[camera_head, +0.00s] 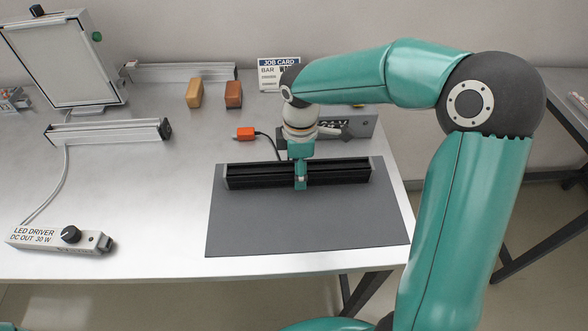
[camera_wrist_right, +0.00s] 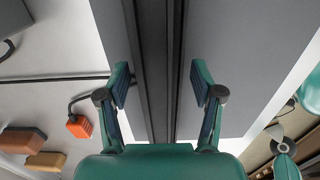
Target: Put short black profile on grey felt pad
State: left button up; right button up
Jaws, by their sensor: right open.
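The short black profile (camera_head: 250,177) lies lengthwise along the far part of the grey felt pad (camera_head: 305,225), with pale end caps. My right gripper (camera_head: 300,182) is over the profile's middle, pointing down. In the right wrist view the profile (camera_wrist_right: 157,60) runs between the two open fingers of my right gripper (camera_wrist_right: 162,85), with a visible gap on each side. The pad (camera_wrist_right: 240,60) also shows there. The part of the profile under the gripper is hidden in the head view. My left gripper is not in view.
An orange connector (camera_head: 245,133) with a black cable and a grey labelled bar (camera_head: 358,127) lie behind the pad. Two blocks (camera_head: 233,94), a silver profile (camera_head: 110,131), a light panel (camera_head: 62,60) and an LED driver (camera_head: 58,239) stand further left.

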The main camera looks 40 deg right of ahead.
notch_tip(320, 180, up, 12)
jog(key=p, duration=0.1)
dwell(0.4)
dwell(0.4)
